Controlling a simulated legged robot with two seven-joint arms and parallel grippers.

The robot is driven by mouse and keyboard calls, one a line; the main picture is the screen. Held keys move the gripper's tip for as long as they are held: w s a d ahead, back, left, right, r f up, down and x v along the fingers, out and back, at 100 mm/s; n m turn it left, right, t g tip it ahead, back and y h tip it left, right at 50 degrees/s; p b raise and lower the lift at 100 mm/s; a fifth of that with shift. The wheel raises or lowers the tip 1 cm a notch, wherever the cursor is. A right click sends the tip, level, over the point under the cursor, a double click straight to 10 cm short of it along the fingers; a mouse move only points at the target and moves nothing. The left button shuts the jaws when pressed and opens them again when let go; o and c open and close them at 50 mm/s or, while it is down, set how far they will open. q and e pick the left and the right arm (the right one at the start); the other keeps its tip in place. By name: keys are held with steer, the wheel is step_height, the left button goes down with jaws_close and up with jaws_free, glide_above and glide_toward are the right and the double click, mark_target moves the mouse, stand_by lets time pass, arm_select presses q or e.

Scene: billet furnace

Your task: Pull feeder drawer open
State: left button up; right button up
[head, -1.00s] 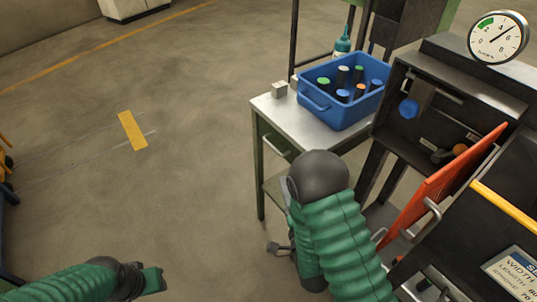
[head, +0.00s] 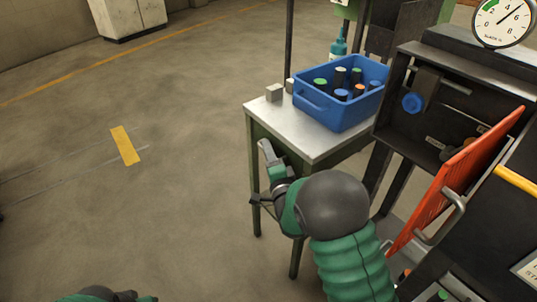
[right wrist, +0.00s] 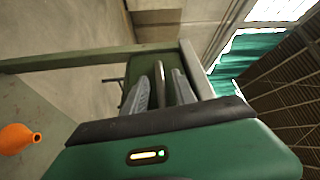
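The green workbench (head: 310,135) with the grey top has its drawer front below the top edge, mostly hidden by my right arm in the head view. My right gripper (head: 265,150) is at that front. In the right wrist view, the two grey fingers of my right gripper (right wrist: 162,88) stand apart, with a dark bar handle (right wrist: 163,72) between them in front of the green drawer front (right wrist: 145,62). I cannot tell whether the fingers touch the handle. The drawer looks shut. My left gripper (head: 135,297) is mostly cut off at the bottom edge.
A blue crate (head: 315,97) with several capped bottles and a small grey block (head: 274,93) stand on the bench. A dark machine with an orange-red panel (head: 455,175) is at right. An orange spouted object (right wrist: 18,138) shows in the right wrist view.

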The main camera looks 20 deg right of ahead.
jaws_close()
steer(key=shift+s+f, duration=0.1)
steer(key=shift+f, duration=0.1)
stand_by(1.1)
